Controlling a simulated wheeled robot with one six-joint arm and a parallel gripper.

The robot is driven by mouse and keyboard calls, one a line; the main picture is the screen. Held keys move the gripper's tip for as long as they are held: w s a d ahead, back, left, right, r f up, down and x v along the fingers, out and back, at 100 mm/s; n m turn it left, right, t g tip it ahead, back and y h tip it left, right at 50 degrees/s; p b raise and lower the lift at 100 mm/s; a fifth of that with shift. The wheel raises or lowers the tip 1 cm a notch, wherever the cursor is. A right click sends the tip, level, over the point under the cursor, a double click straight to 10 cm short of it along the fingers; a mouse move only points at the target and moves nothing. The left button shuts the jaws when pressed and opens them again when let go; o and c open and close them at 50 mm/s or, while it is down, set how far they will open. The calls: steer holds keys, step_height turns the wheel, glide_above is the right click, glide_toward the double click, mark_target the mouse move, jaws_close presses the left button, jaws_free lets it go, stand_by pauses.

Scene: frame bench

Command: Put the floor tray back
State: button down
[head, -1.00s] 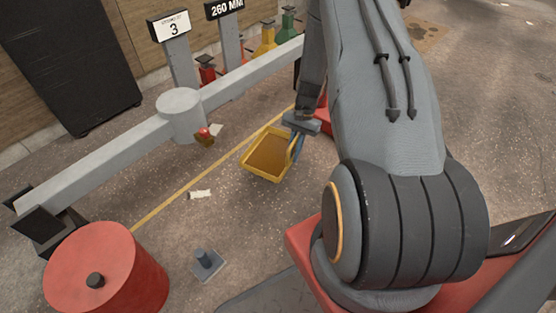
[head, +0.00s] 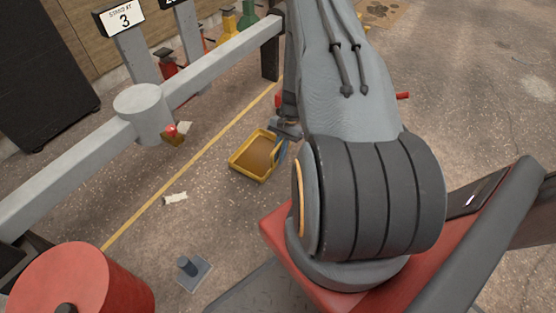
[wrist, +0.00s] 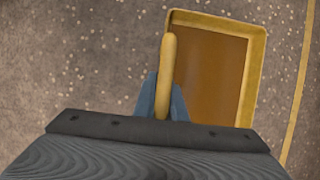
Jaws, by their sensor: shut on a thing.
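The floor tray (head: 240,170) is a yellow tray with a brown inside, to the right of the yellow floor line. My gripper (head: 281,150) is at the tray's right side, shut on its yellow handle. In the wrist view the handle (wrist: 168,70) stands between the blue fingers of my gripper (wrist: 162,98), and the tray's yellow rim (wrist: 257,75) lies to the right of it. The tray's near end is hidden behind my wrist. I cannot tell whether the tray touches the floor.
A grey beam with a round hub (head: 140,103) crosses at the left. A red cylinder (head: 75,285) stands front left. A small grey block with a peg (head: 190,270) and a pale scrap (head: 175,198) lie on the floor. The yellow line (head: 178,178) runs left of the tray.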

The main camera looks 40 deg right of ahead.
steer(key=shift+f, duration=0.65)
steer(key=c, duration=1.8)
jaws_free()
steer(key=p+v, duration=0.5)
steer(key=v, duration=0.7)
